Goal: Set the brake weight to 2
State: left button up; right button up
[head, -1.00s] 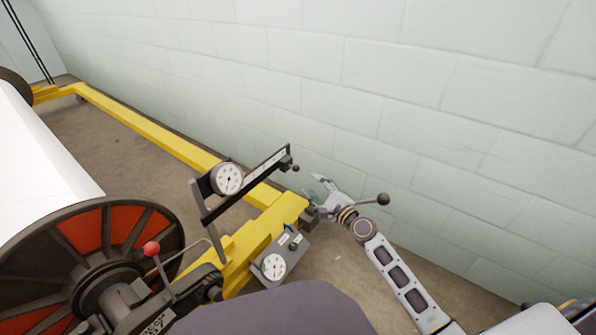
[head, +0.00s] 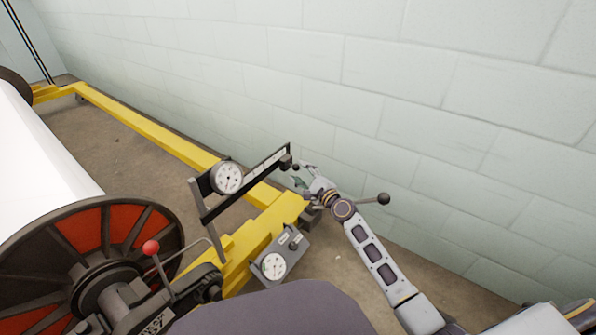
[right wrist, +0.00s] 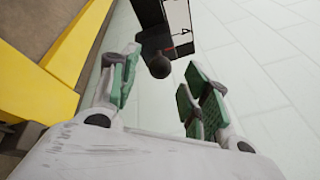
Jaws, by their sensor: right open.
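The brake arm (head: 245,184) is a dark bar that slopes up to the right, with a pale scale strip and a round white dial (head: 227,178). A dark block with a small round knob (head: 295,166) sits at its upper right end. The right wrist view shows the ball knob (right wrist: 159,67) and the pale scale (right wrist: 177,15) with a mark like a 4. My right gripper (head: 303,177) is open, with its green-padded fingers on either side of the knob's line, close to the knob. Contact cannot be told. My left gripper is out of view.
A yellow frame (head: 150,129) runs along the pale block wall (head: 400,100). A large reel (head: 105,235) with red panels and a red-knobbed lever (head: 151,247) stands at left. A box with a second dial (head: 273,265) sits below the arm. A ball-ended lever (head: 383,198) lies beside my right wrist.

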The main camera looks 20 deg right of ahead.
aim_at(291, 165)
jog(key=shift+x, duration=1.35)
grip_shut()
